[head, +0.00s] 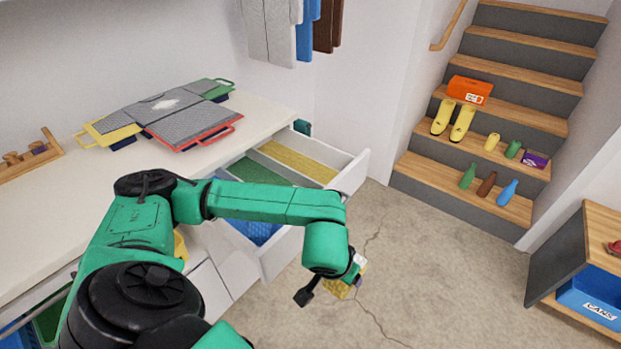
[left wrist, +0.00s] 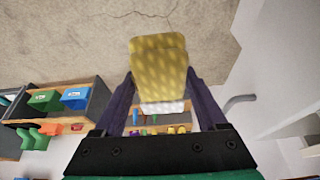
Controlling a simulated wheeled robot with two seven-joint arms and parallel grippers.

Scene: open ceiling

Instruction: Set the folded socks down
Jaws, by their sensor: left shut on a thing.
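My left gripper (left wrist: 161,80) is shut on the folded socks (left wrist: 158,68), a yellow patterned bundle with a white part at its lower end. In the head view the socks (head: 341,290) show only partly below my green wrist, over the floor and outside the drawer. An open white drawer (head: 352,172) is to the left of the socks. It has a yellow-lined section (head: 300,162), a green-lined section (head: 258,172) and a blue-lined section (head: 258,232). My arm hides part of the drawer. My right gripper is not in view.
Folded garments on boards (head: 170,108) lie on the white counter (head: 262,112). Stairs (head: 470,150) at the right hold yellow boots (head: 462,123), an orange box (head: 470,90) and several bottles. A shelf with a blue bin (head: 590,298) stands lower right. The floor (head: 440,250) between is clear.

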